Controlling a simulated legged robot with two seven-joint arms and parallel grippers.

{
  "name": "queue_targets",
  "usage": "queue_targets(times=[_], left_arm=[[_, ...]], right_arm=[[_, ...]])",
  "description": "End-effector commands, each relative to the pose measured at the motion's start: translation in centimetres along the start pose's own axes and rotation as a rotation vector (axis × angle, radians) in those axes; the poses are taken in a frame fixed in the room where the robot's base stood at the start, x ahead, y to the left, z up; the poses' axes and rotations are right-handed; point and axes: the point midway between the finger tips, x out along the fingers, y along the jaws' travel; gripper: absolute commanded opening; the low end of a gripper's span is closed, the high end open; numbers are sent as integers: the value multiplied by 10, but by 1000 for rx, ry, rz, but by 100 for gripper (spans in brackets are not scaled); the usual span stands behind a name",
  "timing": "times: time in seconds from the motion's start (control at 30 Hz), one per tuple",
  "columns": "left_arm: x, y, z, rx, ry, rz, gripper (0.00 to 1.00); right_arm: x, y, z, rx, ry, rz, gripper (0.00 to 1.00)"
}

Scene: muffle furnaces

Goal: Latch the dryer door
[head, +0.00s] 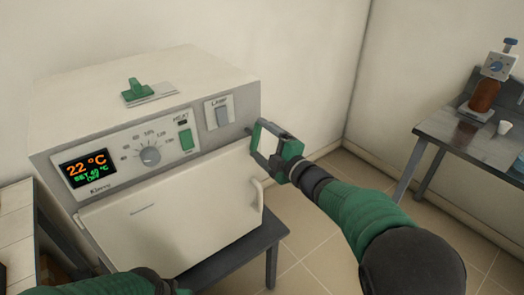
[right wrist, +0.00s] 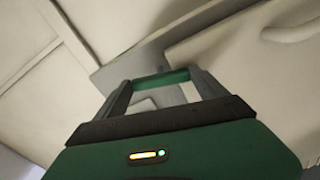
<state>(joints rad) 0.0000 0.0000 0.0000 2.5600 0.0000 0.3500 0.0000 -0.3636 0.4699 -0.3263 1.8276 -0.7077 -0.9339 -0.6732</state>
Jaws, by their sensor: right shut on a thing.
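The dryer (head: 215,138) is a cream cabinet at the left of the head view, its display reading 22 °C. Its cream door (head: 170,225) covers the lower front, with a curved handle (head: 258,195) near the right edge. I cannot tell whether the door is fully flush. My right gripper (head: 264,141) is at the dryer's right front edge, above the handle. In the right wrist view, its grey fingers are at either end of a green bar (right wrist: 160,80), apparently the latch, and shut on it.
A grey stand (head: 262,240) bears the dryer. A green lever (head: 134,90) sits on its top. A side table (head: 455,135) at the right holds a brown bottle (head: 484,96) and a white cup (head: 504,127). Tiled floor (head: 320,240) lies between.

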Motion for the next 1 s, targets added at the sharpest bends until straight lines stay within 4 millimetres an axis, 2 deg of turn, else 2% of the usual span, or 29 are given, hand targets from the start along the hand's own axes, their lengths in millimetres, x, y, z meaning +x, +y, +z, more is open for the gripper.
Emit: queue_targets(times=[0.03,0.33,1.0], left_arm=[[10,0,2,0,0,0,36],[29,0,7,0,0,0,36],[35,0,8,0,0,0,36]], right_arm=[[0,-6,0,-33,3,0,41],[0,-4,-1,-204,3,-3,41],[1,-5,-1,-270,4,-10,41]])
